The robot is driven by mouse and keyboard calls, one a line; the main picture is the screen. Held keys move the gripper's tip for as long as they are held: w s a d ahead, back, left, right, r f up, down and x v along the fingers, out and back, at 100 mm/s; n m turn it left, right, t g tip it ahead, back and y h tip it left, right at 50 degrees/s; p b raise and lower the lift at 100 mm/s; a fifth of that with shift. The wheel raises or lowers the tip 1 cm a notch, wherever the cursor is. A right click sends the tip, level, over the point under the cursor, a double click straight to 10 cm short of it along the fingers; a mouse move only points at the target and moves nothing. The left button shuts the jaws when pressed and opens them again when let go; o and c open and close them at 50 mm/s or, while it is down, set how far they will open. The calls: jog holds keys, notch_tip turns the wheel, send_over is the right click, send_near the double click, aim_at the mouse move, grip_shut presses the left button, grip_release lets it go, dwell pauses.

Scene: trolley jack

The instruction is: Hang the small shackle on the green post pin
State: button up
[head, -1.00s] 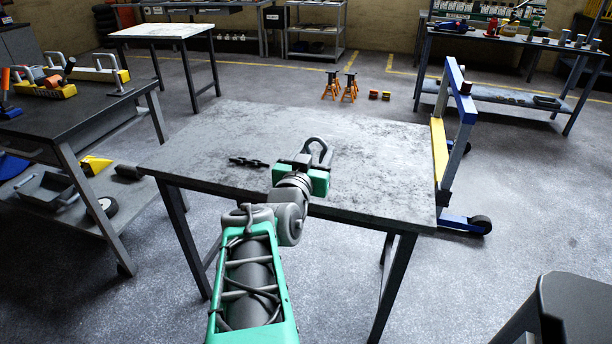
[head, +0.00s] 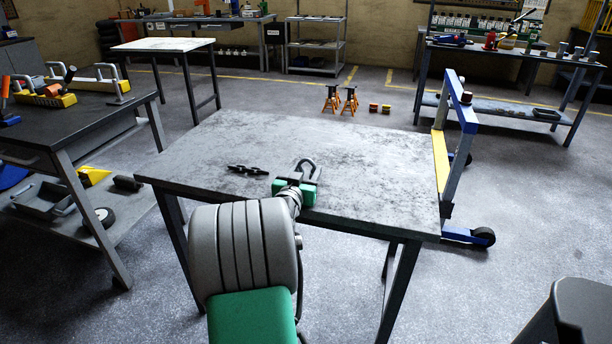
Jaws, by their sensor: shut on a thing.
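A grey U-shaped shackle (head: 306,165) shows at the tip of my gripper (head: 304,180), its rounded bow pointing away from me. My gripper, with green sides and dark jaws, is shut on the shackle near the front edge of the grey worktable (head: 380,165). Whether the shackle touches the tabletop I cannot tell. My arm hides part of the table's front edge. I cannot make out a green post pin for certain; small upright items on the far right bench (head: 515,55) are too small to tell.
A short dark chain (head: 247,169) lies on the table left of my gripper. A blue and yellow wheeled frame (head: 455,150) stands at the table's right end. A dark bench (head: 65,135) with tools is at left, a dark stool (head: 580,300) at lower right. The table's right half is clear.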

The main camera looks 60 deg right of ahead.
jog(key=shift+r, duration=0.1)
jog(key=shift+f+b, duration=0.3)
jog(key=o, duration=1.5)
jog(key=shift+o, duration=0.2)
jog(key=shift+r+p, duration=0.2)
jog(key=shift+p, duration=0.2)
